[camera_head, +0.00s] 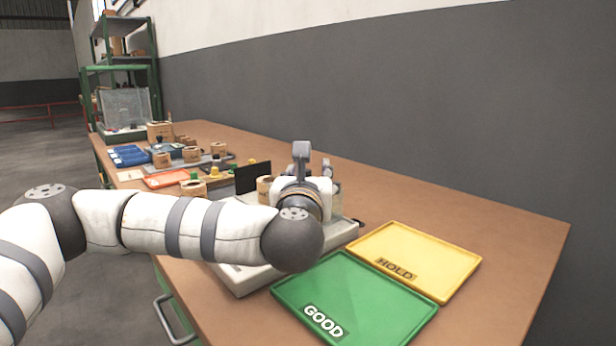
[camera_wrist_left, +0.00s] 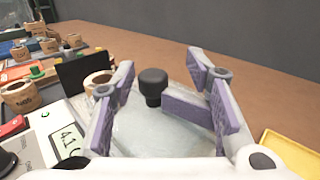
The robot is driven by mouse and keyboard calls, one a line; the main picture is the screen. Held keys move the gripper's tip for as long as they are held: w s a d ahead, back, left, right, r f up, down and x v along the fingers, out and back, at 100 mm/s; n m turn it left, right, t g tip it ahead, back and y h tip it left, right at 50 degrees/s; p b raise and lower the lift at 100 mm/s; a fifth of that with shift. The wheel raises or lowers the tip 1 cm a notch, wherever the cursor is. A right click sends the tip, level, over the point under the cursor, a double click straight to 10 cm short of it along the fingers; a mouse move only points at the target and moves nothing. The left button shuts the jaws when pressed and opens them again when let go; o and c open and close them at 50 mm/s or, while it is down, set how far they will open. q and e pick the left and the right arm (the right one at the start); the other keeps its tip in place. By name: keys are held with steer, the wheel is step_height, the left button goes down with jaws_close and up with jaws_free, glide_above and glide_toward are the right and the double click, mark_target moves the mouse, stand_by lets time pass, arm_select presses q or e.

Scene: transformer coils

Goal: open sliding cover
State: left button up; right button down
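My left gripper (camera_head: 313,160) is over the pale tester (camera_head: 243,280) on the bench, and the arm hides much of the tester. In the left wrist view its purple-padded fingers (camera_wrist_left: 160,98) stand apart. A black knob (camera_wrist_left: 153,81) sits between them, with a gap to the left finger; whether the right finger touches it I cannot tell. The knob stands on a pale, cloudy surface that looks like the sliding cover (camera_wrist_left: 160,135). What lies under it is not clear. A display (camera_wrist_left: 67,143) shows at the tester's left. My right gripper is not in view.
A green GOOD tray (camera_head: 350,300) and a yellow HOLD tray (camera_head: 425,255) lie right of the tester. A dark upright panel (camera_head: 252,177) and a coil (camera_head: 264,187) stand just behind. Several coils and bins crowd the far bench. The bench right of the trays is clear.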

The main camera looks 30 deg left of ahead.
arm_select(q)
steer(key=v, duration=1.2)
